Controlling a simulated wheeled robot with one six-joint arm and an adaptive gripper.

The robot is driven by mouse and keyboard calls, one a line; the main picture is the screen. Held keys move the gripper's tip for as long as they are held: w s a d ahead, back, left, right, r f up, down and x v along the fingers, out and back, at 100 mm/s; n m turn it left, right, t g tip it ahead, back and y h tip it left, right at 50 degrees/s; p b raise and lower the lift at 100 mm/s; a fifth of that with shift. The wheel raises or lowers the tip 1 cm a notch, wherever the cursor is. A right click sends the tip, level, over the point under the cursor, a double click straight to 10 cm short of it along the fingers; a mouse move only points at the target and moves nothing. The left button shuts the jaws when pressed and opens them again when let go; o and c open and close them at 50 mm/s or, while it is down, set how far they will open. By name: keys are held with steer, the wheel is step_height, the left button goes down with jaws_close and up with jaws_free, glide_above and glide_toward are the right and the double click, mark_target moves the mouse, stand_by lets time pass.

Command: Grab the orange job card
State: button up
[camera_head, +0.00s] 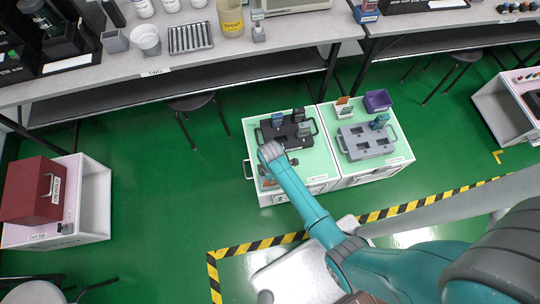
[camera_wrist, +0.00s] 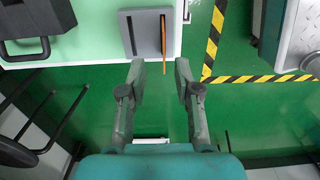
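The orange job card (camera_wrist: 163,36) stands edge-on in the right slot of a grey two-slot holder (camera_wrist: 147,34) in the wrist view. The holder's left slot looks empty. In the head view a small orange patch (camera_head: 267,183) shows beside my arm at the front left of the left cart; my arm partly hides that area. My gripper (camera_wrist: 160,74) is open and empty. Its two fingers are apart, just below the holder's edge in the wrist view, with the card's line between them. In the head view my gripper (camera_head: 271,153) is over the left cart.
The left cart (camera_head: 262,129) carries a black tray (camera_head: 283,133) with handheld devices. The right cart (camera_head: 398,154) carries a grey tray (camera_head: 367,141), a purple bin (camera_head: 377,100) and a white-and-orange item (camera_head: 344,106). A workbench (camera_head: 200,72) runs behind.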

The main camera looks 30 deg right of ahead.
steer(key=shift+s+a+f, duration=0.1)
steer(key=shift+f, duration=1.4)
steer(key=shift+s+a+f, duration=0.1)
steer(key=shift+f, duration=1.35)
jaws_close()
